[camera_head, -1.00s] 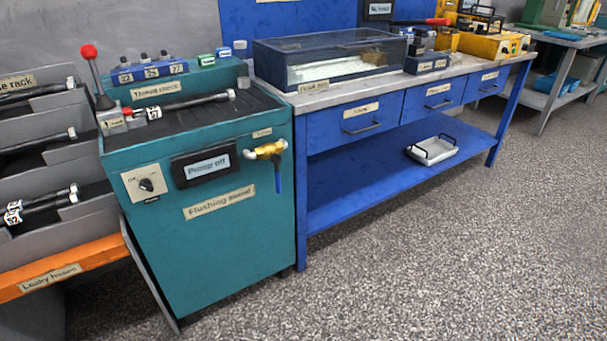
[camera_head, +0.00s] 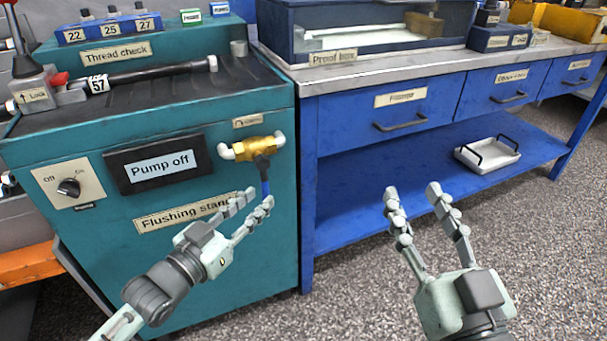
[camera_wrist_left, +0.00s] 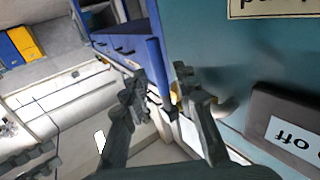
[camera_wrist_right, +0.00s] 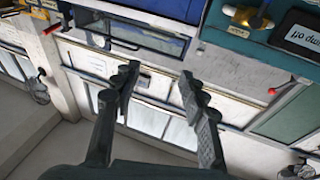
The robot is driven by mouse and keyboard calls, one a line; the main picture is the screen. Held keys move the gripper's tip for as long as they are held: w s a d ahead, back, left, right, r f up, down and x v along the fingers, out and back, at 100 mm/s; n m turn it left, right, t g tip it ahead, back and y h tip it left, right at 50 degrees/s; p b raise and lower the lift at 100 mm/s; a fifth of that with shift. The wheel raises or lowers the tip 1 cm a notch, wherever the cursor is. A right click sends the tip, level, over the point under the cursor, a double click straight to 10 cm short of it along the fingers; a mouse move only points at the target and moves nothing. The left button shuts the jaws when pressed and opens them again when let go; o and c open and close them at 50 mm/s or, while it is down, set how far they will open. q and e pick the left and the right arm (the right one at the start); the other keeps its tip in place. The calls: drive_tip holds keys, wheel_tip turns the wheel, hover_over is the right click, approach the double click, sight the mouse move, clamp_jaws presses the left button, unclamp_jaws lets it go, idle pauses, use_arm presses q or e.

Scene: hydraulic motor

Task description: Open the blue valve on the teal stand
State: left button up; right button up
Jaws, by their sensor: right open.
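The teal flushing stand (camera_head: 230,262) fills the left of the head view. A brass valve (camera_head: 252,148) with white elbow ends is on its front at the upper right. Its blue lever (camera_head: 264,178) hangs straight down. My left gripper (camera_head: 260,202) is at the lever's lower end, its fingers parted. In the left wrist view the blue lever (camera_wrist_left: 155,68) shows between the open fingers (camera_wrist_left: 158,85); whether they touch it I cannot tell. My right gripper (camera_head: 411,190) is open and empty in front of the blue bench. The valve also shows in the right wrist view (camera_wrist_right: 248,17).
The stand carries a "Pump off" display (camera_head: 158,165) and a knob (camera_head: 69,188). A hose (camera_head: 150,72) lies on its top. The blue bench (camera_head: 345,160) with drawers stands to the right, with a white tray (camera_head: 488,155) on its lower shelf. Open floor lies in front.

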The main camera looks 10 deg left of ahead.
use_arm(q)
drive_tip(key=shift+w+d+r, duration=0.15)
drive_tip(key=shift+w+d, duration=0.1)
drive_tip(key=shift+w, duration=0.1)
drive_tip(key=x, duration=0.6)
drive_tip(key=shift+w+b, duration=0.35)
use_arm(e)
drive_tip(key=r, duration=0.1)
drive_tip(key=s+r+t, duration=0.1)
drive_tip(key=r+t+y, duration=0.1)
drive_tip(key=shift+s+a+r, duration=0.25)
drive_tip(key=shift+a+r, duration=0.05)
drive_tip(key=shift+r, duration=0.05)
use_arm(q)
drive_tip(key=shift+d, duration=0.1)
clamp_jaws()
